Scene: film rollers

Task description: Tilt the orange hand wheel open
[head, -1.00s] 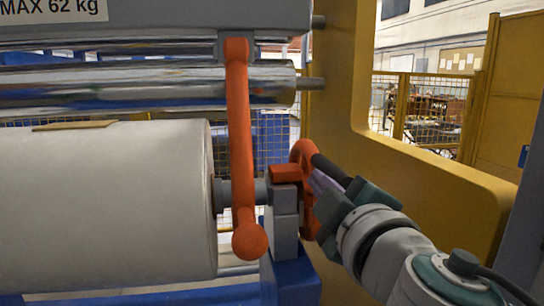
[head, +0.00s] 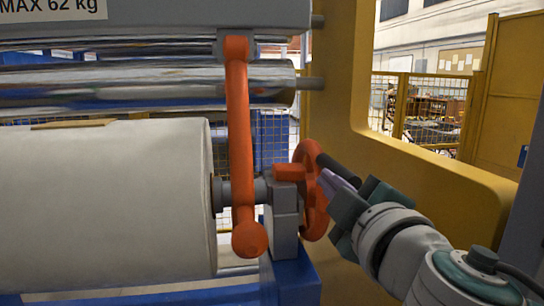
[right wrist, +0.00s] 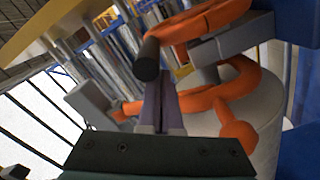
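The orange hand wheel (head: 312,205) stands at the right end of the roller, beside a grey bearing block (head: 284,222), and looks tilted outward to the right. A black handle (head: 338,171) sticks out from it. In the right wrist view the handle's dark end (right wrist: 147,60) shows close ahead of the fingers, with orange wheel parts behind. My right gripper (head: 332,184) is at the wheel's right side, just below the handle. Its purple fingers (right wrist: 160,98) look closed together with nothing visible between them; contact with the wheel is unclear. My left gripper is not in view.
An orange-red lever (head: 240,150) with a ball end hangs just left of the wheel. The large white roll (head: 105,210) fills the left. A yellow frame (head: 400,195) stands close behind my right arm. Chrome rollers (head: 150,82) run above.

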